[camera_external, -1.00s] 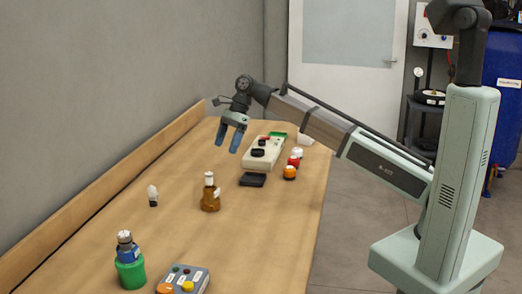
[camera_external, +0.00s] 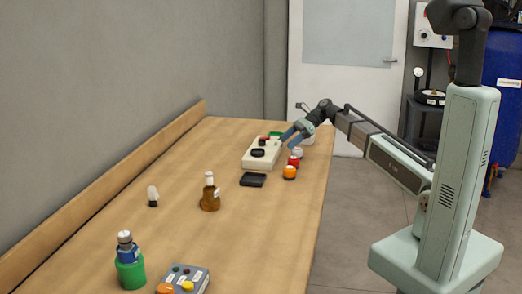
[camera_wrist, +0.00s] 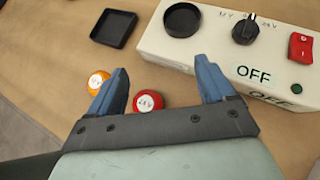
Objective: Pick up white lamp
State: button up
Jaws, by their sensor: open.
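A small round white-topped lamp (camera_external: 297,152) stands by the right edge of the table in the external view, just behind a red lamp (camera_external: 293,161). The red lamp also shows in the wrist view (camera_wrist: 149,101), but the white one is not visible there. My gripper (camera_external: 287,140) is open and empty, close above these lamps, beside the white box. In the wrist view its blue fingers (camera_wrist: 160,75) are spread apart, with the red lamp near the left finger. A separate white bulb on a dark base (camera_external: 153,195) stands far off at the left.
An orange lamp (camera_external: 289,172) stands beside the red one. The white box with switches (camera_external: 262,153) and a black tray (camera_external: 253,180) lie close by. A brown bottle (camera_external: 210,193), green holder (camera_external: 130,273) and grey button box (camera_external: 183,279) stand nearer the camera.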

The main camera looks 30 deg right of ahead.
aim_at(294, 150)
jog(key=d+f+m+t, duration=0.1)
jog(key=d, duration=0.4)
jog(key=s+d+m+t, duration=0.1)
jog(key=d, duration=0.5)
jog(key=d+f+t+y, duration=0.1)
jog(key=d+t, duration=0.1)
jog(key=d, duration=0.3)
jog(key=shift+s+d+f+m, duration=0.15)
jog(key=shift+d+f+m, duration=0.15)
jog(key=shift+d+m, duration=0.1)
jog(key=x, duration=0.8)
jog(key=shift+a, duration=0.15)
jog(key=shift+s+x, duration=0.15)
jog(key=shift+x, duration=1.15)
jog(key=shift+s+x, duration=0.2)
jog(key=shift+x, duration=1.15)
jog(key=shift+a+f, duration=0.1)
jog(key=shift+a, duration=0.05)
jog(key=c, duration=1.1)
